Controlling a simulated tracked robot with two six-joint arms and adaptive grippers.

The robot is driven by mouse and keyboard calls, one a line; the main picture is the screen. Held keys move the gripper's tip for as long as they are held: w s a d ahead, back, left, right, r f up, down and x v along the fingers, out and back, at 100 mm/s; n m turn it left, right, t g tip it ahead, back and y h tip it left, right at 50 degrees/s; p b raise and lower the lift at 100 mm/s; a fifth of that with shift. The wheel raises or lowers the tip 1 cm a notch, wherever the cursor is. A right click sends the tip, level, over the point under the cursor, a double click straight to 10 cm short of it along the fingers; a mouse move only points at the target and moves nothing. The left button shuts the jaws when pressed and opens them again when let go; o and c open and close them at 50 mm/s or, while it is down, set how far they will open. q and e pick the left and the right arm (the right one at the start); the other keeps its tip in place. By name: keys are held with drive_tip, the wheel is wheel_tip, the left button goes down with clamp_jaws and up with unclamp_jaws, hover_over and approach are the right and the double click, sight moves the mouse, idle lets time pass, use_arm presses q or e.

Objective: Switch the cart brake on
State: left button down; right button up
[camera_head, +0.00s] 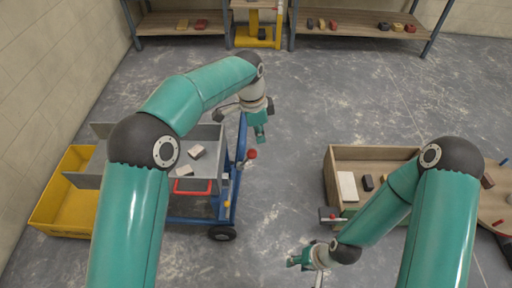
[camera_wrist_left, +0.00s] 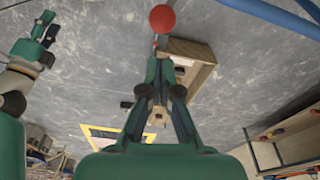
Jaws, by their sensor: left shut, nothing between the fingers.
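The cart (camera_head: 222,207) has a blue frame, a grey tray and black wheels, and stands left of centre in the head view. A lever with a red ball knob (camera_head: 252,154) is at its right side; I take it to be the brake. The red knob also shows in the left wrist view (camera_wrist_left: 162,18), just beyond my fingertips. My left gripper (camera_head: 260,138) is shut and empty, pointing down close above the knob, apparently apart from it. My right gripper (camera_head: 296,260) is low at the bottom centre, well away from the cart; its finger opening is too small to judge.
Pale blocks (camera_head: 196,151) lie in the cart's tray. A yellow tub (camera_head: 58,215) stands left of the cart. A wooden box (camera_head: 372,153) with blocks is at the right. Shelves (camera_head: 345,20) line the back. The floor between cart and box is clear.

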use_arm(q)
drive_tip(key=d+r, duration=0.2)
drive_tip(key=shift+d+r+m+t, duration=0.2)
drive_tip(key=shift+d+m+t, duration=0.1)
drive_tip(key=shift+d, duration=0.05)
drive_tip(key=shift+d, duration=0.1)
drive_tip(key=p, duration=0.3)
hover_over(246, 159)
drive_tip(key=d, duration=0.5)
wheel_tip(246, 159, down, 9)
drive_tip(key=shift+s+a+f, duration=0.15)
drive_tip(key=shift+a, duration=0.05)
